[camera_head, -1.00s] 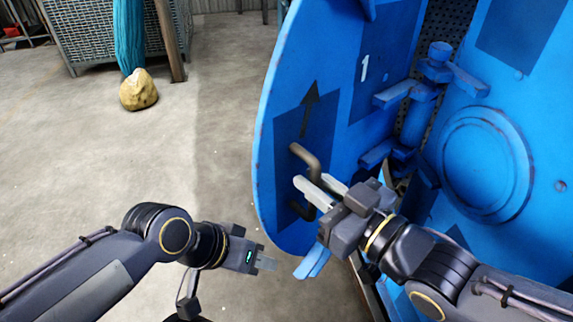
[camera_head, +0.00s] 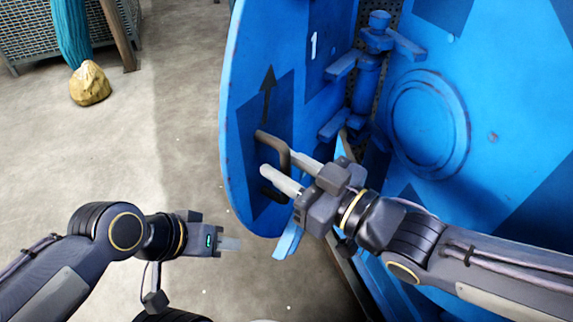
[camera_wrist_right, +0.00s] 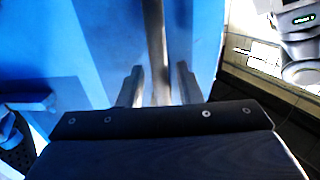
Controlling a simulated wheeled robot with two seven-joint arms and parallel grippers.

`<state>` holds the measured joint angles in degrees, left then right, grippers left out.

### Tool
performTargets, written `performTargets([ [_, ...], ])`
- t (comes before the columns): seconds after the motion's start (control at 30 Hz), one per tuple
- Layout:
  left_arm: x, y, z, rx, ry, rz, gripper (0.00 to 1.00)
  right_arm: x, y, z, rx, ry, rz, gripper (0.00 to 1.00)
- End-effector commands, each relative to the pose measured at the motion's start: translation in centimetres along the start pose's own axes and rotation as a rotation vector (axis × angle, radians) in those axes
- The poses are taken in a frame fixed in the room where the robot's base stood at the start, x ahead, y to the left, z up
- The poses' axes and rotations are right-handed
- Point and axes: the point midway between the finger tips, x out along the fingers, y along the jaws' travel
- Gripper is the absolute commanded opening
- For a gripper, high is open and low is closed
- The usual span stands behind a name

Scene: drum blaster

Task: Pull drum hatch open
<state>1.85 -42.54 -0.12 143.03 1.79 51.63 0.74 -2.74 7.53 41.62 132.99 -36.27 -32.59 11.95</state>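The blue drum hatch (camera_head: 237,135) stands swung out from the blue drum (camera_head: 520,110), marked with an arrow and a "1". A dark bent bar handle (camera_head: 278,147) sticks out from its lower part. My right gripper (camera_head: 284,171) is at the handle, with one finger on each side of the bar. In the right wrist view the bar (camera_wrist_right: 157,50) runs between the two fingers (camera_wrist_right: 158,88), with gaps showing on both sides. My left gripper (camera_head: 230,244) is empty, low and left of the hatch; its fingers overlap, so their opening is unclear.
Blue hinge parts (camera_head: 366,80) join the hatch side to the drum. A yellowish rock (camera_head: 90,84) and a wire-mesh crate (camera_head: 30,35) are at the back left. The concrete floor (camera_head: 170,130) left of the hatch is clear.

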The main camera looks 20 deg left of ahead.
Motion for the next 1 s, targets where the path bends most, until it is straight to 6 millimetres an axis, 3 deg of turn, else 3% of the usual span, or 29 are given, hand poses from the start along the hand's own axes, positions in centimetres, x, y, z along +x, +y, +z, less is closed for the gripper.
performTargets([
  [0.27, -0.5, 0.2, -0.2, 0.0, 0.0, 0.0, 0.36, -0.6, 0.1, -0.3, -0.002, 0.0, 0.003, 0.32],
  [0.7, -3.9, 1.8, -1.9, 0.0, 0.0, 0.0, 0.36, -7.2, 0.1, -0.3, -0.001, -0.002, 0.005, 0.32],
  [1.0, -3.9, 1.8, -2.0, 0.0, 0.0, 0.0, 0.36, -7.8, 0.0, 0.0, 0.0, 0.0, 0.0, 0.32],
])
